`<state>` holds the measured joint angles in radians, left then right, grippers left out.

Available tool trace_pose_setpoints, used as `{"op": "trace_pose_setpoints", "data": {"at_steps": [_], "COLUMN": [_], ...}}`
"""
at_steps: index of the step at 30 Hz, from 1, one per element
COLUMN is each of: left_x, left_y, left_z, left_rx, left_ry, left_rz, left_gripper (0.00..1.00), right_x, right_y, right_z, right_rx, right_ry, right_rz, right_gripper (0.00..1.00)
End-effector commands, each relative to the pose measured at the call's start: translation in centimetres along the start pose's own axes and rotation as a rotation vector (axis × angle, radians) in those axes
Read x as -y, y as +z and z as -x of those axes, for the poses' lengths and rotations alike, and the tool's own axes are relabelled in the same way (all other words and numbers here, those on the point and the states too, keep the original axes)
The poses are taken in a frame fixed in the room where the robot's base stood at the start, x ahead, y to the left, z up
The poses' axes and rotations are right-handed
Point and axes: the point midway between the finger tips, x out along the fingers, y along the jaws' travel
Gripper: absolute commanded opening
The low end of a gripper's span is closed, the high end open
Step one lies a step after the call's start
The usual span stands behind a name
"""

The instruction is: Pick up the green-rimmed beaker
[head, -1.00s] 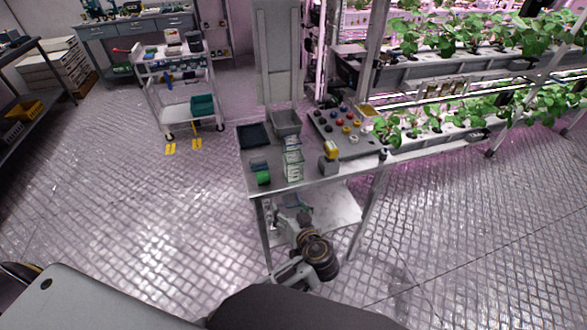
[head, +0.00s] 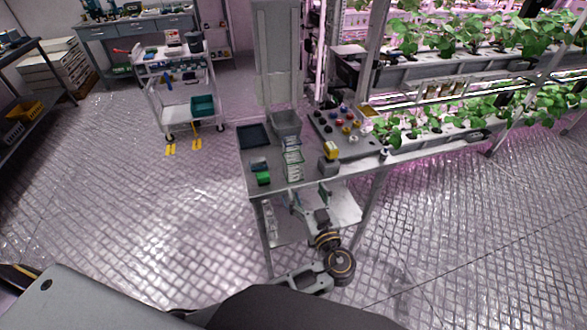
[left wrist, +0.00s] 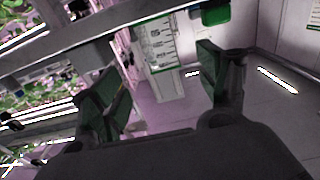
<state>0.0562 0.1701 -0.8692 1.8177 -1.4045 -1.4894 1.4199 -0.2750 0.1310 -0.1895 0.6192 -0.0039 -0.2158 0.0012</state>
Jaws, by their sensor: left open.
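A clear, marked container with green edging, which looks like the green-rimmed beaker (head: 293,170), stands near the front edge of the grey table (head: 312,180). It also shows in the left wrist view (left wrist: 157,45), beyond the table edge and between my fingers in the picture. My left gripper (head: 310,198) is just in front of the table's front edge, apart from the container. My right gripper is not in view.
A green block (head: 263,179) sits left of the container, and a yellow-topped grey item (head: 329,160) right of it. Behind are a dark tray (head: 253,136), a grey bin (head: 286,123) and a panel with coloured knobs (head: 350,138). Plant racks stand right; floor is open left.

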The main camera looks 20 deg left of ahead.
Motion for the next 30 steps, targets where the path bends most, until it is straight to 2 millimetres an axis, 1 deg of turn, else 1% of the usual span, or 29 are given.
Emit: {"op": "trace_pose_setpoints", "data": {"at_steps": [7,15,18,22,30], "left_x": [0.1,0.1,0.1,0.1,0.1], "left_y": [-0.2,-0.2,-0.1,-0.1,0.0], "left_z": [-2.8,-6.3,-7.2,-7.8,-7.9], "left_rx": [-0.002,-0.002,-0.002,0.0,0.001], "left_ry": [-0.002,-0.001,-0.001,-0.001,-0.001], "left_rz": [-0.003,-0.003,-0.002,-0.001,-0.001], "left_gripper": [0.75,0.75,0.75,0.75,0.75], "right_x": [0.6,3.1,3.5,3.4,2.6], "right_y": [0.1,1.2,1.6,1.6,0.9], "right_z": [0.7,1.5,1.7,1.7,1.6], "right_rx": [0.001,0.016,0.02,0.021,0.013], "right_ry": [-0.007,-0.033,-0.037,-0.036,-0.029], "right_rz": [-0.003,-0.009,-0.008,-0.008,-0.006], "right_gripper": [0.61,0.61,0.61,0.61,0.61]}}
